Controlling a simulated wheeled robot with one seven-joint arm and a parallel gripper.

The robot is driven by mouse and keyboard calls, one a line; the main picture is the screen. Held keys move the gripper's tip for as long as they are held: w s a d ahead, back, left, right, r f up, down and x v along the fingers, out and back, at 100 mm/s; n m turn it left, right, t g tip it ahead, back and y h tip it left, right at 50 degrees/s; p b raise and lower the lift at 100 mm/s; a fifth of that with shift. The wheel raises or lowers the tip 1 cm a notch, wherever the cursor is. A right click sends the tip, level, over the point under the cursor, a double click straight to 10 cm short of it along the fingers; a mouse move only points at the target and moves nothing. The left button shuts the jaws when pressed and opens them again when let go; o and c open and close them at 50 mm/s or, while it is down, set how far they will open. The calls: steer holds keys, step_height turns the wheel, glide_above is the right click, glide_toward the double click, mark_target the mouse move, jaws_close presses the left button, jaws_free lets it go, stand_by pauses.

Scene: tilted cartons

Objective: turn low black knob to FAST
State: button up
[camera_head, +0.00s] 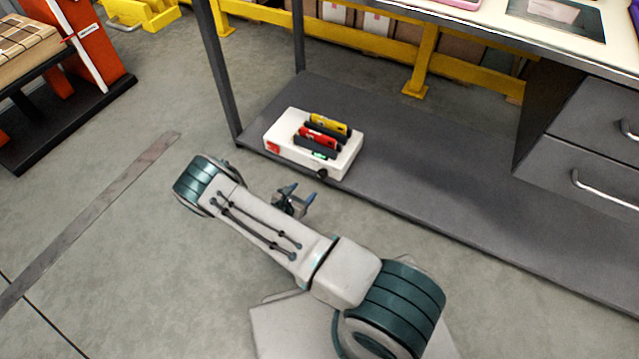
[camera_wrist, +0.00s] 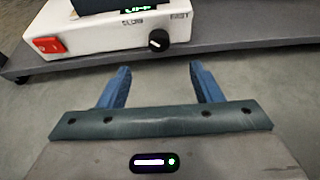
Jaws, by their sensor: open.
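A black knob (camera_wrist: 158,40) sits on the front face of a white charger box (camera_head: 348,160), low on the box's right side. The words SLOW and FAST are printed above it in the wrist view, SLOW to the left and FAST to the right. The knob's white mark appears to point up and left, toward SLOW. The knob also shows in the head view (camera_head: 322,173). My gripper (camera_wrist: 160,68) is open and empty, in front of the box and apart from the knob, which lies beyond the gap between the blue fingers.
The box stands on the grey lower shelf (camera_head: 420,190) of a workbench, near a table leg (camera_head: 217,75). It holds yellow and red batteries (camera_head: 328,125) and has a red switch (camera_wrist: 47,45). Drawers (camera_head: 585,170) stand at right. Open floor lies in front.

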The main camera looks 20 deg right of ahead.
mark_target(320, 177)
steer(key=shift+n, duration=0.3)
steer(key=b+x, duration=0.2)
steer(key=x, duration=0.2)
steer(key=b+x, duration=0.1)
steer(key=x, duration=0.3)
steer(key=f+b+x, duration=0.1)
steer(key=b+x, duration=0.1)
steer(key=x, duration=0.2)
steer(key=shift+w+d+f+b, duration=0.1)
steer(key=shift+f+b, duration=0.15)
steer(key=shift+b, duration=0.1)
steer(key=shift+w+d+f, duration=0.1)
steer(key=shift+w+d, duration=0.35)
steer(key=c, duration=1)
